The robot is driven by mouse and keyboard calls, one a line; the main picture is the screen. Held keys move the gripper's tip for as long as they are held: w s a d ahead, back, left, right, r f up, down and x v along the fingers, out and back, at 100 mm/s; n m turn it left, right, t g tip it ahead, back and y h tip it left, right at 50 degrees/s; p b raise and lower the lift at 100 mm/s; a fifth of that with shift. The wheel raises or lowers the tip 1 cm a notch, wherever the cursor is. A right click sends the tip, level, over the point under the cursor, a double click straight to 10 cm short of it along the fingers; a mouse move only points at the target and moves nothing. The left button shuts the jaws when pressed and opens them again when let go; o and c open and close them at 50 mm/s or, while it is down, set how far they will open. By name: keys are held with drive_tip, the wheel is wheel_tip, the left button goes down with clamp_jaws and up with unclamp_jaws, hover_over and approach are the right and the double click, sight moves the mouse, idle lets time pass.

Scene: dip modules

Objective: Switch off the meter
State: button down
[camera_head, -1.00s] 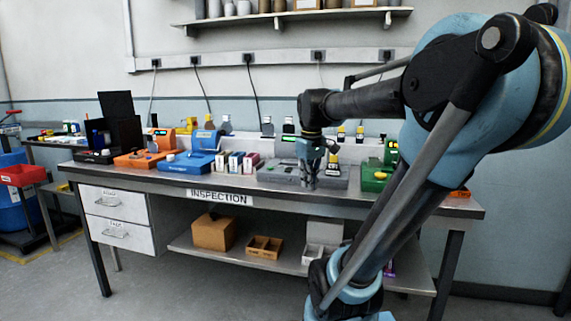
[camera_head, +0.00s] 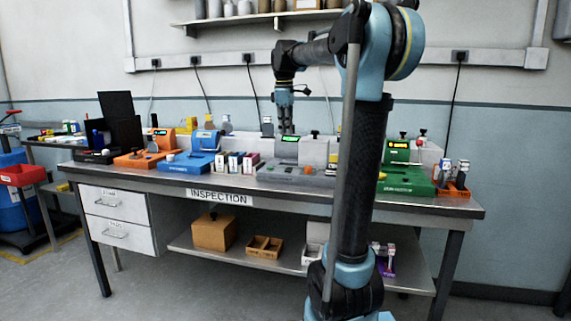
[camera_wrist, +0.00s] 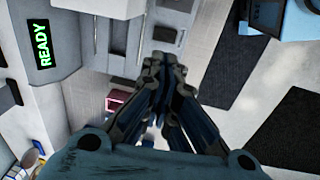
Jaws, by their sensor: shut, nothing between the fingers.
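Several bench devices with lit displays stand on the inspection table, and I cannot tell by label which is the meter. The grey device (camera_head: 312,152) stands mid-table with its green display (camera_head: 289,139) lit. In the wrist view, a lit display (camera_wrist: 40,43) reads READY. My gripper (camera_head: 286,129) hangs pointing down at the grey device's upper left, above or behind it; the exact depth is unclear. In the wrist view, my gripper (camera_wrist: 163,62) has its fingers together, with nothing between them. My arm hides the grey device's right side.
An orange device (camera_head: 140,159) and a blue device (camera_head: 190,162) stand left, with small boxes (camera_head: 235,162) beside them. A green device (camera_head: 405,180) and an orange rack (camera_head: 453,188) stand right. A wall shelf (camera_head: 290,18) is above. Cables hang behind the table.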

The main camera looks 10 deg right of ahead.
sight(289, 170)
drive_tip(key=shift+w+a+r, duration=0.15)
drive_tip(key=shift+w, duration=0.2)
drive_tip(key=f, duration=0.4)
drive_tip(key=w+f, duration=0.1)
drive_tip(key=f, duration=0.9)
drive_tip(key=shift+w+d, duration=0.3)
drive_tip(key=shift+d, duration=0.05)
